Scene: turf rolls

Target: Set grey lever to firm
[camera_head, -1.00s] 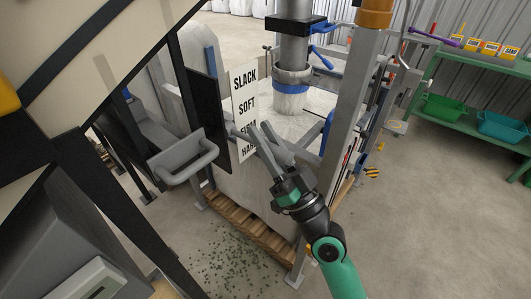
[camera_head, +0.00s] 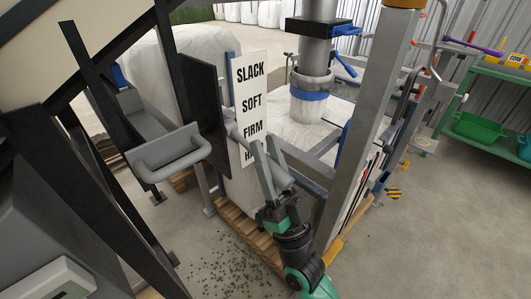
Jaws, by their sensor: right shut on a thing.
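The white sign (camera_head: 252,88) reads SLACK, SOFT, FIRM from the top, with a lowest word partly covered by my gripper. My right gripper (camera_head: 263,142) reaches up from the bottom, its fingers in front of the sign's lower right part, around the height of FIRM and the lowest word. It is shut on what seems to be the grey lever (camera_head: 233,131), a grey bar that shows at the sign's left edge beside FIRM. The fingers hide much of it, so its exact angle cannot be told. My left gripper is not in view.
A grey loop-shaped handle (camera_head: 172,158) stands out left of the sign. A steel post (camera_head: 366,120) rises close on the right of my arm. A green shelf (camera_head: 480,140) with bins stands far right. Open concrete floor lies at lower right.

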